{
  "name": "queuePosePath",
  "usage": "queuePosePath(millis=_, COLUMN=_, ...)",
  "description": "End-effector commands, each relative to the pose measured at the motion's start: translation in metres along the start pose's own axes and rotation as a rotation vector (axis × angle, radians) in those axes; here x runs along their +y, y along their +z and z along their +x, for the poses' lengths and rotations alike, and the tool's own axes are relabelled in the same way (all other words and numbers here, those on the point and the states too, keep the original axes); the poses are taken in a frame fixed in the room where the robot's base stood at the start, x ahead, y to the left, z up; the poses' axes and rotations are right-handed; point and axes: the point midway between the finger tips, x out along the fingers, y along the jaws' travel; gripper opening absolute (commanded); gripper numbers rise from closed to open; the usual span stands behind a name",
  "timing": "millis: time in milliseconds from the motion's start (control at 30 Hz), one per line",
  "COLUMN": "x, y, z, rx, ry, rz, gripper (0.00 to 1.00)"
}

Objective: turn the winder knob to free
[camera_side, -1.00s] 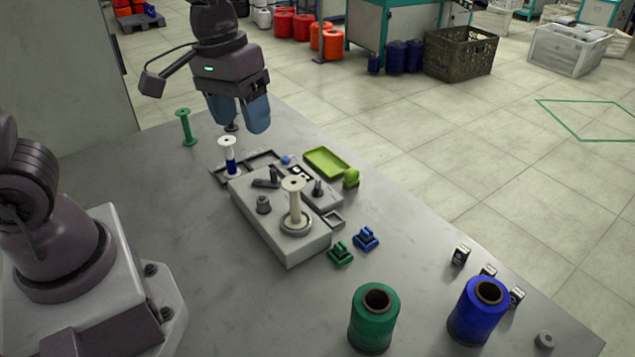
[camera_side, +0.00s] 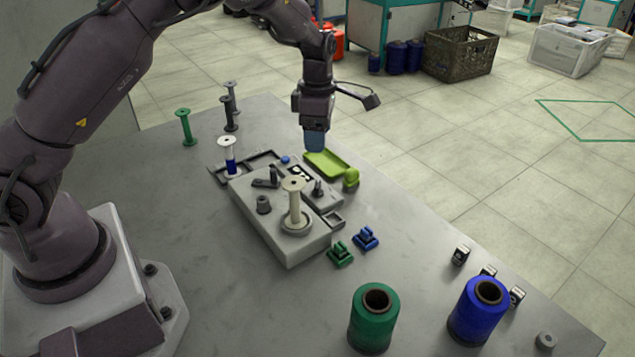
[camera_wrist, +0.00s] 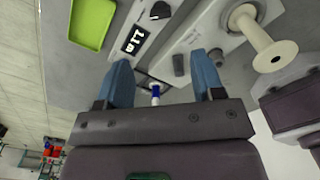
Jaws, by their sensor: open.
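The winder (camera_side: 280,235) is a pale grey box on the table with an empty cream bobbin (camera_side: 293,200) upright on its spindle. My gripper (camera_side: 314,150) points down above the winder's far edge, by the green tray. In the wrist view, its blue fingers (camera_wrist: 163,82) are apart with nothing held. A dark control (camera_wrist: 178,65) and the display (camera_wrist: 135,40) show beyond them.
The lime-green tray (camera_side: 327,163) lies behind the winder. A white-and-blue bobbin (camera_side: 229,158) stands at its left end, and a green bobbin (camera_side: 186,128) farther left. Green (camera_side: 374,318) and blue (camera_side: 478,310) thread cones stand at the front right.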

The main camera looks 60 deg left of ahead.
Motion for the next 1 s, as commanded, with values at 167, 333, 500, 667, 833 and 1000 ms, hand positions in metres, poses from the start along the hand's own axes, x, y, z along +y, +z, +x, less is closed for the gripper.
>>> queuePosePath(millis=167, x=-0.001, y=-0.001, z=0.022, rx=0.004, ry=-0.003, rz=-0.006, gripper=0.62)
queuePosePath(millis=333, x=-0.001, y=-0.002, z=0.057, rx=0.005, ry=-0.004, rz=-0.005, gripper=0.62)
queuePosePath(millis=500, x=-0.001, y=-0.002, z=0.092, rx=0.005, ry=-0.004, rz=-0.003, gripper=0.62)
queuePosePath(millis=667, x=-0.001, y=-0.001, z=0.115, rx=0.003, ry=-0.003, rz=-0.003, gripper=0.62)
queuePosePath(millis=833, x=-0.001, y=-0.001, z=0.126, rx=0.002, ry=-0.001, rz=-0.002, gripper=0.62)
queuePosePath(millis=1000, x=-0.001, y=-0.001, z=0.128, rx=0.001, ry=-0.001, rz=-0.002, gripper=0.62)
